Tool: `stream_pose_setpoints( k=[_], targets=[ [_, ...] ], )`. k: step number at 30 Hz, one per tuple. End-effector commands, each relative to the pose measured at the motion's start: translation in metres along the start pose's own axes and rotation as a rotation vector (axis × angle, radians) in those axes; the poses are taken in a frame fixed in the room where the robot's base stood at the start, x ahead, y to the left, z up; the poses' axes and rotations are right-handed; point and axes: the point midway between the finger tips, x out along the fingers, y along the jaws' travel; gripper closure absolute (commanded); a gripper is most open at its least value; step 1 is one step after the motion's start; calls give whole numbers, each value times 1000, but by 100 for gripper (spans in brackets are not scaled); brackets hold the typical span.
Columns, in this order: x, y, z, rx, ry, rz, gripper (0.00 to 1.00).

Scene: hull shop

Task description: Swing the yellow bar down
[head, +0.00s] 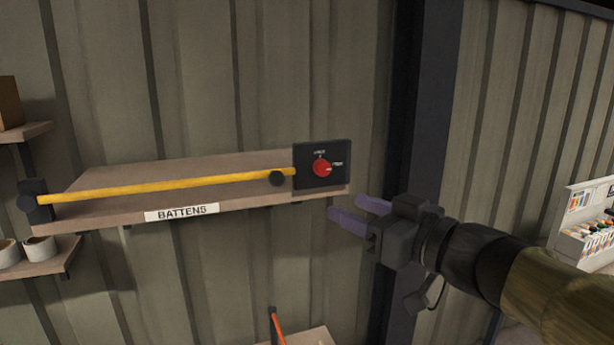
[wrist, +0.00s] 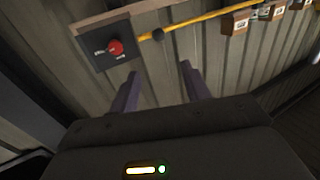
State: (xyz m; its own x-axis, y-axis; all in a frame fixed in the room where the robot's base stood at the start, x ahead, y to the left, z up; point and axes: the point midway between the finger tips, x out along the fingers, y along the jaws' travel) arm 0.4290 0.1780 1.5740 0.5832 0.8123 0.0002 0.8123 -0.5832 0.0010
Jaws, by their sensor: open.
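The yellow bar (head: 165,186) runs along the front of a wooden shelf labelled BATTENS. Its left end meets a dark bracket (head: 36,201) and its right end reaches a black box (head: 322,164) with a red knob (head: 321,168). A dark round knob (head: 277,178) sits on the bar near that end. The bar also shows in the wrist view (wrist: 200,21), with the red knob (wrist: 116,47) left of it. My gripper (head: 352,211) is open and empty, below and right of the black box, apart from bar and box. Its fingers (wrist: 158,84) point toward the wall.
The shelf (head: 110,215) is fixed to a corrugated wall. Smaller shelves stand at the left, one with white cups (head: 40,249). A dark post (head: 418,100) rises behind my gripper. An orange-red bar (head: 277,326) shows low down. A white rack (head: 585,215) stands far right.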

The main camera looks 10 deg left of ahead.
Motion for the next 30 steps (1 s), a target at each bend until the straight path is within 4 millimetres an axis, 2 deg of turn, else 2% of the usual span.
stream_pose_setpoints(
  k=[7,11,17,30],
  targets=[
    [2,1,1,1,0,3,53],
    [11,1,0,2,-1,3,53],
    [40,2,0,3,-2,2,53],
    [118,2,0,4,-1,3,53]
  ],
)
